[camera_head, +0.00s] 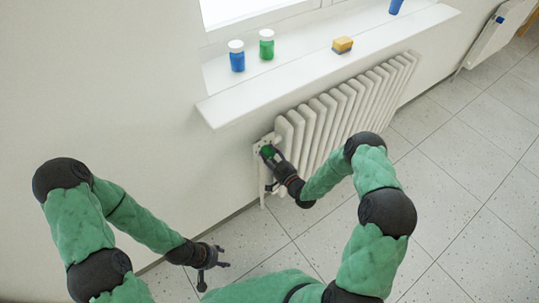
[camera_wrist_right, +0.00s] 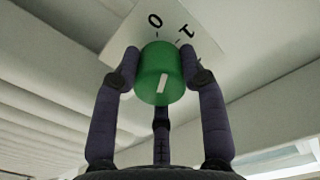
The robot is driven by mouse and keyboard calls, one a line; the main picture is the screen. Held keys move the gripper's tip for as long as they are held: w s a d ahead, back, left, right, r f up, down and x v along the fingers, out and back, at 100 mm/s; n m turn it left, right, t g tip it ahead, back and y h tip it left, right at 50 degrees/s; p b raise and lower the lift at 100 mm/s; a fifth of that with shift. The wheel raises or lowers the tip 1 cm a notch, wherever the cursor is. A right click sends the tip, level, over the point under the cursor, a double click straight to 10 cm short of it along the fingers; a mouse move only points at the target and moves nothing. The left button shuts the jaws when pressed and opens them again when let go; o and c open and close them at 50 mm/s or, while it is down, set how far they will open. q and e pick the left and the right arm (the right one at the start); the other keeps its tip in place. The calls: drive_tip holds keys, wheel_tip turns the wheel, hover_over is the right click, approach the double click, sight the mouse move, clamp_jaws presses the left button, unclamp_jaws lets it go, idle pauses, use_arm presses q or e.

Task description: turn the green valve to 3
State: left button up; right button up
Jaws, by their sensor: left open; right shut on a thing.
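The green valve (camera_wrist_right: 158,62) is a round knob with a white mark on its face. In the head view it (camera_head: 268,151) sits at the near end of the radiator (camera_head: 318,128). My right gripper (camera_head: 275,163) is shut around the valve; in the right wrist view its dark fingers (camera_wrist_right: 160,85) flank the knob. Behind the knob is a white dial plate (camera_wrist_right: 193,50) with 0 and 1 showing; no 3 is visible. The white mark is on the lower part of the knob as pictured. My left gripper (camera_head: 211,265) is open and empty, low at the left.
A white sill (camera_head: 290,78) above the radiator holds a blue jar (camera_head: 237,61), a green jar (camera_head: 266,48), a yellow and brown sponge (camera_head: 342,45) and another blue item (camera_head: 395,6). The tiled floor (camera_head: 455,160) at the right is clear.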

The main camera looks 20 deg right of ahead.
drive_tip(key=m, duration=0.6)
drive_tip(key=shift+s+a+f, duration=0.1)
drive_tip(key=shift+s+f, duration=0.05)
drive_tip(key=shift+f, duration=0.05)
drive_tip(key=m, duration=0.6)
drive_tip(key=shift+m, duration=0.3)
drive_tip(key=m, duration=0.6)
drive_tip(key=shift+y, duration=0.3)
drive_tip(key=m, duration=0.6)
drive_tip(key=shift+r+m, duration=0.1)
drive_tip(key=shift+m, duration=0.2)
drive_tip(key=o, duration=1.1)
drive_tip(key=shift+o, duration=0.2)
drive_tip(key=shift+r, duration=0.1)
